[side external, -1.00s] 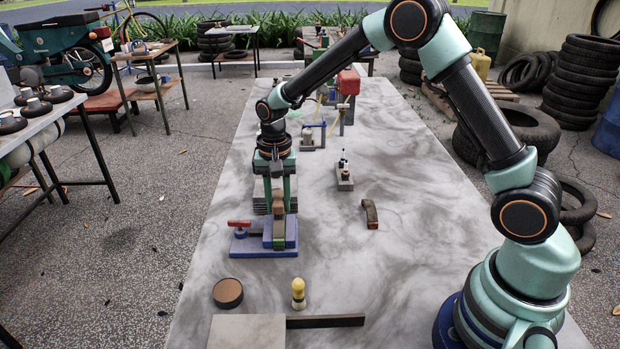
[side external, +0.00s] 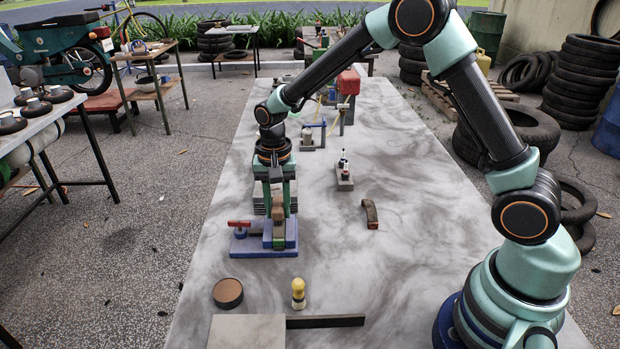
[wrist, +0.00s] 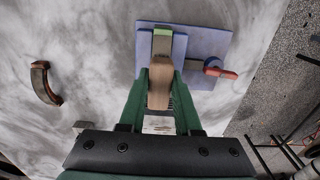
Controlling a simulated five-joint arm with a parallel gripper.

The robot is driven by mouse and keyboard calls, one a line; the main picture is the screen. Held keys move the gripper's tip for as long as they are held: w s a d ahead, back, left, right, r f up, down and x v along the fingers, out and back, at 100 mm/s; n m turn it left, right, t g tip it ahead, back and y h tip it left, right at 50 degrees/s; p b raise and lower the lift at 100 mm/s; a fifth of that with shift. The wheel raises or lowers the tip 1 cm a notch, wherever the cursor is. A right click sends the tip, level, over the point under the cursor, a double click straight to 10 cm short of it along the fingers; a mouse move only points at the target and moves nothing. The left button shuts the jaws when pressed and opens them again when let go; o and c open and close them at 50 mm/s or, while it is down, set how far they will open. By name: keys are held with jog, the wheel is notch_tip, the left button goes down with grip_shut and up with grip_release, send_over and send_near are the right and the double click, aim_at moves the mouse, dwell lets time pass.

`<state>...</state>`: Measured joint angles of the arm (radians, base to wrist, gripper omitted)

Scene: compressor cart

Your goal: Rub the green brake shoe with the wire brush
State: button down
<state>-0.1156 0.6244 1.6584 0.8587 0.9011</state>
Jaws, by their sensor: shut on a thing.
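The green brake shoe (side external: 279,243) sits upright on a blue fixture (side external: 247,248) with a red-handled clamp (side external: 240,224). My gripper (side external: 279,207) points down over the fixture, shut on the wire brush. The brush's wooden body (wrist: 159,88) lies between the two green fingers in the wrist view, its far end at or over the shoe. The bristles are hidden, so I cannot tell whether they touch the shoe.
Another curved shoe, brown and red (side external: 370,214), lies to the right. A round brown-topped tin (side external: 228,293), a yellow brush (side external: 298,293) and a dark flat bar (side external: 325,321) lie nearer the camera. A small grey stand (side external: 344,178) stands beyond. The tabletop on the right is mostly clear.

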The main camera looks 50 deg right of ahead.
jog(key=shift+w+d, duration=0.9)
jog(key=shift+r, duration=4.05)
